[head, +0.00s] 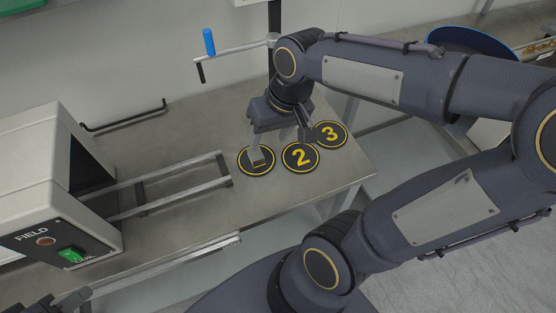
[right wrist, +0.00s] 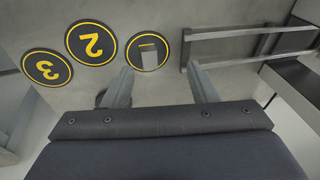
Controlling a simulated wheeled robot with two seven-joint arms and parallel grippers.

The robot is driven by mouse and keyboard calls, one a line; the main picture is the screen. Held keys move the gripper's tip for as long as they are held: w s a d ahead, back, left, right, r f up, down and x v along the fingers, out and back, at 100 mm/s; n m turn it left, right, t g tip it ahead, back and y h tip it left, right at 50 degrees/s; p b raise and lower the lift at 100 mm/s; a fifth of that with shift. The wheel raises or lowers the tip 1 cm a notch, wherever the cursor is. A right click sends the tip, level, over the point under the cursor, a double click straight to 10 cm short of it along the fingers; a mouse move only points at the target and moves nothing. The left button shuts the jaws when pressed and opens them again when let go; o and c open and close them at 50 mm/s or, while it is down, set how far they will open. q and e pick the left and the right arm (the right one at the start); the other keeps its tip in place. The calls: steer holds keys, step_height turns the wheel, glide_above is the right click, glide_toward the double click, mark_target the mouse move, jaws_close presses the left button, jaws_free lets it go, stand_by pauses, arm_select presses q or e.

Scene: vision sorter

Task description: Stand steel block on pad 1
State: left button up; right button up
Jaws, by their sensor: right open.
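The steel block (right wrist: 149,61) is a small grey block on pad 1 (right wrist: 136,67), a black disc with a yellow ring. It looks upright in the right wrist view. In the head view the block (head: 257,153) and pad 1 (head: 243,168) are partly hidden by a finger of my right gripper. My right gripper (head: 280,144) is open above the pads. In the right wrist view its fingers (right wrist: 161,72) are apart with nothing between them, and the block shows beyond the tips. What seems to be my left gripper (head: 58,301) is cut off at the lower left edge; its jaws are unclear.
Pad 2 (head: 300,157) and pad 3 (head: 331,134) lie right of pad 1 near the bench edge. Metal rails (head: 170,178) run from the FIELD box (head: 55,170) towards pad 1.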

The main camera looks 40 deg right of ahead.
steer(key=s+a+t+y, duration=0.1)
steer(key=s+a+t, duration=0.2)
steer(key=s, duration=0.5)
steer(key=shift+s+a+f+n+y, duration=0.2)
steer(key=shift+f+n+y, duration=0.1)
steer(key=shift+y, duration=0.1)
